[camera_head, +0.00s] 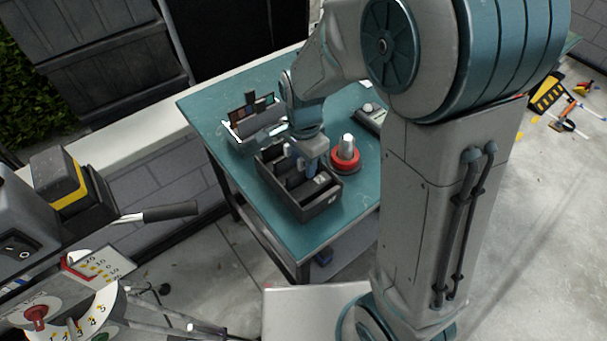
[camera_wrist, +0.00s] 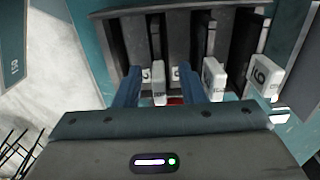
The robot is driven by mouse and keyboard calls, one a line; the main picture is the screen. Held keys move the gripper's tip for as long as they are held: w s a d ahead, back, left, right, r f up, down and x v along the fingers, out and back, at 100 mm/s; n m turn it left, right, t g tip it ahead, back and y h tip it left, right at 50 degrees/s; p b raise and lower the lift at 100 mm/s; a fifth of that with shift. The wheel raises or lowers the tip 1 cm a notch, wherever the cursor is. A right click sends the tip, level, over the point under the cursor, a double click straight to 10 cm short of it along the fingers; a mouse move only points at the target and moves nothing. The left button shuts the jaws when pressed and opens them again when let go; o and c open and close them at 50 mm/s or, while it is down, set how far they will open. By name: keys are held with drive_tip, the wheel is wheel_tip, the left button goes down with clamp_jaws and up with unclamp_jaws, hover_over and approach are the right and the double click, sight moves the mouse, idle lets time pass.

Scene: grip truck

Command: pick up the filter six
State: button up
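A black box (camera_head: 318,203) with dividers stands on the teal table, and its compartments show in the wrist view (camera_wrist: 235,42). A white-ended filter (camera_wrist: 263,74) at the right of the wrist view has a mark that looks like a 6. Another white-ended filter (camera_wrist: 213,78) stands left of it, outside my right finger. My gripper (camera_wrist: 160,74) is over the box with its two blue fingers apart. A white-labelled piece (camera_wrist: 158,80) shows between the fingers, with gaps visible on both sides. In the head view my gripper (camera_head: 309,168) is low at the box, partly hidden.
The teal table (camera_head: 270,225) also holds a white-rimmed tray (camera_head: 238,133) with items behind the box. A grey device (camera_head: 370,116) lies farther right. The table's front corner is clear.

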clamp_jaws()
